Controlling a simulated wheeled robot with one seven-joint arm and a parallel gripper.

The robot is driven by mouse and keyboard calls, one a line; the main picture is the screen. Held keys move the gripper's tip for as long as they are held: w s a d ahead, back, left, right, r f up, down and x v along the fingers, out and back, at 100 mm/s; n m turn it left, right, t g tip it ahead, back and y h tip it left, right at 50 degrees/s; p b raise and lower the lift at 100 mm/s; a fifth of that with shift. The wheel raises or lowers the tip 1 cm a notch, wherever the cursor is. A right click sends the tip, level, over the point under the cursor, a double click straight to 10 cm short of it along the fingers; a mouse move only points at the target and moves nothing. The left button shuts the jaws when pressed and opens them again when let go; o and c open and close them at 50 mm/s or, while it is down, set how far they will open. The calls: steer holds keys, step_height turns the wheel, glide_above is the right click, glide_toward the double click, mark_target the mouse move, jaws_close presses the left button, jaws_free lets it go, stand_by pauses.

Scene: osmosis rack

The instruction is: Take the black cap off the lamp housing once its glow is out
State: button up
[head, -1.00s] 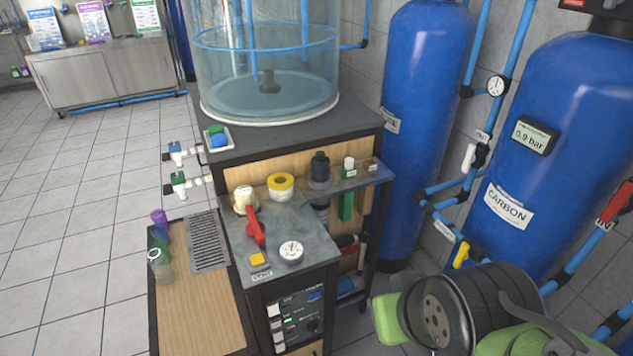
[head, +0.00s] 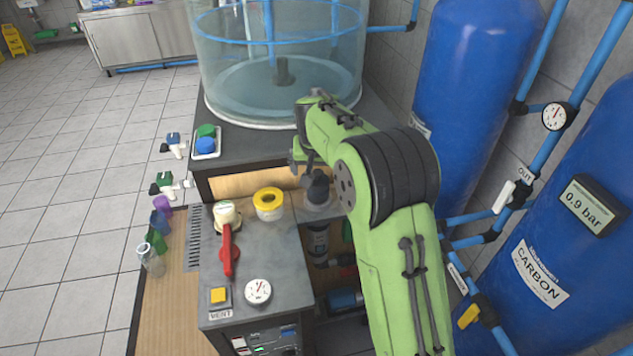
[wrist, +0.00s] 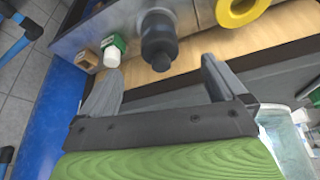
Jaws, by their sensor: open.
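The lamp housing (head: 318,240) hangs through the shelf at the back of the bench, with a grey collar at shelf level. Its black cap (head: 318,188) stands upright on top, partly hidden by my arm in the head view. The cap also shows in the wrist view (wrist: 158,38), just beyond the fingertips and roughly centred between them. My gripper (wrist: 160,82) is open and empty, with a finger to either side and nothing touching the cap. I see no glow on the housing, but much of it is hidden.
A yellow tape roll (head: 268,204), a red-handled valve (head: 228,250), a round gauge (head: 258,291) and a yellow button (head: 219,296) are on the bench. A green-and-white item (wrist: 112,50) stands beside the cap. The clear tank (head: 280,70) rises behind. Blue tanks (head: 480,90) stand right.

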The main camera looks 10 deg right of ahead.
mark_target(318, 179)
steer(key=x, duration=0.6)
steer(key=shift+w+d+r, duration=0.1)
steer(key=shift+w+d, duration=0.15)
steer(key=shift+d, duration=0.05)
steer(key=shift+f, duration=0.4)
steer(key=x, duration=0.4)
steer(key=shift+w+a+f+b, duration=0.1)
steer(key=shift+w+f+b, duration=0.05)
steer(key=shift+f+b, duration=0.15)
steer(key=shift+r, duration=0.1)
steer(key=c, duration=1)
steer(key=shift+c, duration=0.3)
steer(key=shift+r, duration=0.1)
